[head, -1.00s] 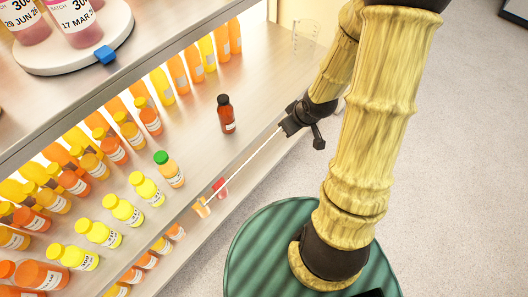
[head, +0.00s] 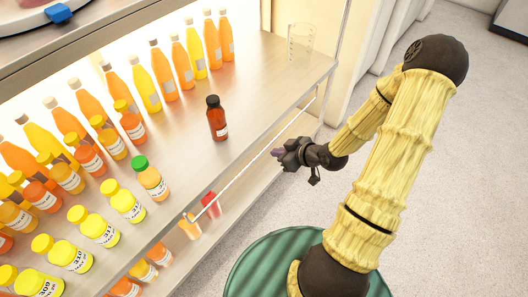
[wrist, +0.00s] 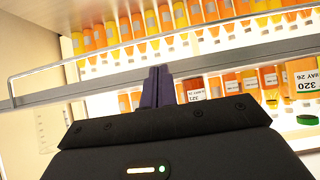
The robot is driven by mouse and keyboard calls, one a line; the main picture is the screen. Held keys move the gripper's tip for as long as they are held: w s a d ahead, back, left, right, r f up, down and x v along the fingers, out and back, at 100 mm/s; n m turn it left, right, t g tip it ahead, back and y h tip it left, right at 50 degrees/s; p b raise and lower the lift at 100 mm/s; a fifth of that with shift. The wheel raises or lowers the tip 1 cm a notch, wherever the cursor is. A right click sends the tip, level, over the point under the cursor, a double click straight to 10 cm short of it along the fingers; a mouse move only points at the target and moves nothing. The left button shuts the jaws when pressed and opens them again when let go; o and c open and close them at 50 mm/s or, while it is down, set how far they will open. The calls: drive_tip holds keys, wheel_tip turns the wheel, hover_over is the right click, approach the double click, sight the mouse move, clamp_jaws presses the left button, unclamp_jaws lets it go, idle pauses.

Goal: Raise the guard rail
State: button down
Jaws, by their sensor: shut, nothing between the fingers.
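The guard rail (head: 245,168) is a thin pale bar along the front of the middle shelf, hanging just below its front edge. The wrist view is upside down, and there the rail (wrist: 90,59) runs above the grey shelf edge (wrist: 60,91) in the picture. My gripper (head: 277,153) is shut and empty, with its purple fingers pointing at the shelf front near the rail's right half. In the wrist view my gripper's fingertips (wrist: 157,68) overlap the shelf edge and end short of the rail line; I cannot tell any contact.
A brown bottle (head: 217,118) stands alone on the middle shelf (head: 260,85). A green-capped bottle (head: 150,179) and several juice bottles stand to the left. A clear beaker (head: 300,42) is at the right end. Bottles sit on the lower shelf. The floor at right is clear.

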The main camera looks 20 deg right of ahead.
sight(260, 155)
drive_tip(key=b+x, duration=0.2)
drive_tip(key=x, duration=0.8)
drive_tip(key=shift+b, duration=0.35)
drive_tip(key=shift+d+r, duration=0.1)
drive_tip(key=shift+d, duration=0.1)
drive_tip(key=shift+s+a+p, duration=0.1)
drive_tip(key=shift+a+p, duration=0.05)
drive_tip(key=shift+p, duration=0.3)
